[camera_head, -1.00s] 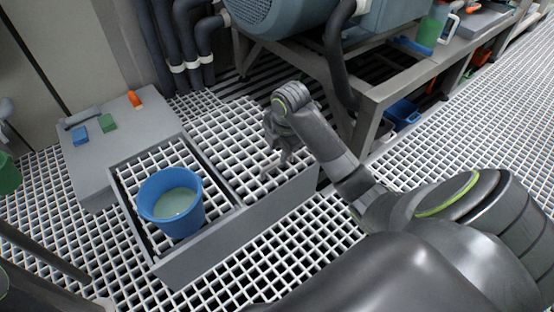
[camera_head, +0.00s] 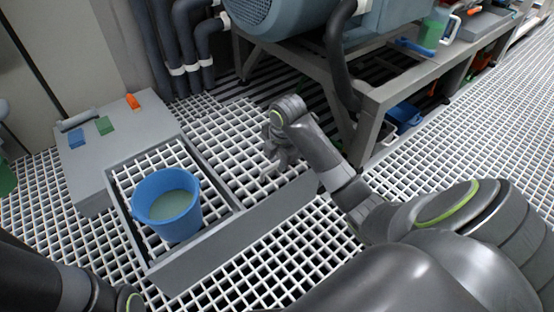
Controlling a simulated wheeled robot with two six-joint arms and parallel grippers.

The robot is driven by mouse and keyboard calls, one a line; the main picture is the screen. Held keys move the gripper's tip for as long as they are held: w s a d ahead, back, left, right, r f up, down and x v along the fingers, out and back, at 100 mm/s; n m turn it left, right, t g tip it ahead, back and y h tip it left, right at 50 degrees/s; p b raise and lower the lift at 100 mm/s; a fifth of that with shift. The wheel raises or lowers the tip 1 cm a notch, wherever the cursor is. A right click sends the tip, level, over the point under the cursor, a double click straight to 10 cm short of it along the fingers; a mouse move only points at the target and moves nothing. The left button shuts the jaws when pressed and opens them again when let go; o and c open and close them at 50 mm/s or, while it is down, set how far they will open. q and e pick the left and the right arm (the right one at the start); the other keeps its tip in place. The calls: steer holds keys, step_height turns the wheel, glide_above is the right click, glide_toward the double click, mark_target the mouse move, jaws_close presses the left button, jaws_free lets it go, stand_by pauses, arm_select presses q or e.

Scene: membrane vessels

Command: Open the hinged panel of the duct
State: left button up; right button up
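The duct is a low grey frame (camera_head: 235,240) set on the floor, with white grating in two sections. A blue bucket (camera_head: 147,212) with pale green liquid stands upright on the left section. The right grating section (camera_head: 228,150) lies flat and bare. I cannot make out a hinge or which section is the hinged panel. My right gripper (camera_head: 274,169) points down over the right section near its right side, with its fingers apart and nothing seen between them. Whether it touches the grating is unclear. My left arm shows at the lower left; its gripper is out of view.
A grey box (camera_head: 90,172) left of the duct bears a blue block (camera_head: 76,138), a green block (camera_head: 104,125), an orange block (camera_head: 132,101) and a dark cylinder (camera_head: 77,120). A metal bench (camera_head: 375,95) with a large blue machine (camera_head: 285,15) stands behind. Grated floor is clear at right.

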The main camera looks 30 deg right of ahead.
jaws_close()
steer(key=shift+r, duration=0.1)
stand_by(0.5)
